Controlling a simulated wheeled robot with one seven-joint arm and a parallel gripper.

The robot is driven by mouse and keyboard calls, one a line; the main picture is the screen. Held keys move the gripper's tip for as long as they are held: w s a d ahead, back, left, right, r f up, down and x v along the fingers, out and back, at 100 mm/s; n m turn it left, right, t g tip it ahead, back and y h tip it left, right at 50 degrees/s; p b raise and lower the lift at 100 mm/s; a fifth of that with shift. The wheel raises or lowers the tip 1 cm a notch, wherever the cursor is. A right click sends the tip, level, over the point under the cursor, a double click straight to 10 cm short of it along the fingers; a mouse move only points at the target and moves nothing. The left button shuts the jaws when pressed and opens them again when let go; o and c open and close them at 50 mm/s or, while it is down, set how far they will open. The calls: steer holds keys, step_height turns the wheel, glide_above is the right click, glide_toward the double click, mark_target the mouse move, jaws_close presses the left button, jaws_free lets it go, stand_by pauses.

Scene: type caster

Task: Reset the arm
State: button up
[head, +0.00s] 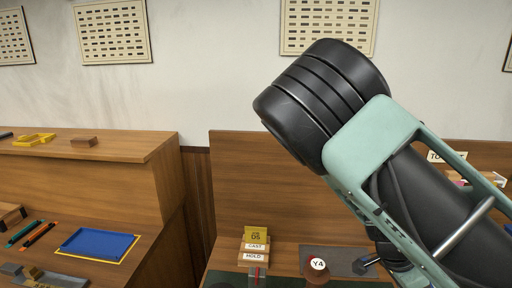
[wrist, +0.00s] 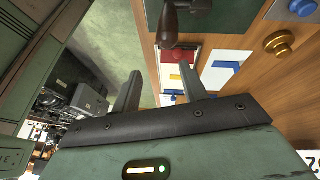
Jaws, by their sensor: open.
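My gripper (wrist: 157,88) shows in the wrist view with its two grey fingers spread apart and nothing between them. Beyond the fingertips lie a dark green surface and a white panel (wrist: 178,55) with red, blue and yellow pieces. A dark brown handle (wrist: 170,25) hangs close past the right finger; I cannot tell whether they touch. In the head view my arm, black and pale green, crosses the right side, raised in front of the wall. My gripper is not visible there.
A blue tray (head: 97,243) lies on the left bench. A yellow-topped block with "CAST" and "HOLD" labels (head: 255,246) and a round Y4 piece (head: 317,265) stand at lower centre.

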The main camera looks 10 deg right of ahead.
steer(key=w+a+r+n+t+y, duration=0.1)
steer(key=a+r+n+t+y, duration=0.15)
steer(key=r+n, duration=0.55)
steer(key=a+r+n+t+y, duration=0.2)
steer(key=a+r+n+t, duration=0.15)
steer(key=r+n, duration=0.45)
steer(key=s+a+f+n+g+b, duration=0.1)
steer(key=s+a+f+n+b, duration=0.2)
steer(key=a, duration=0.6)
steer(key=s+a+f+n+g+b, duration=0.2)
steer(key=s+a+f+n+b, duration=0.2)
steer(key=s+a+n, duration=0.3)
steer(key=s+a, duration=0.3)
steer(key=shift+g+y+b, duration=0.3)
steer(key=shift+y+b, duration=0.05)
steer(key=shift+b, duration=0.05)
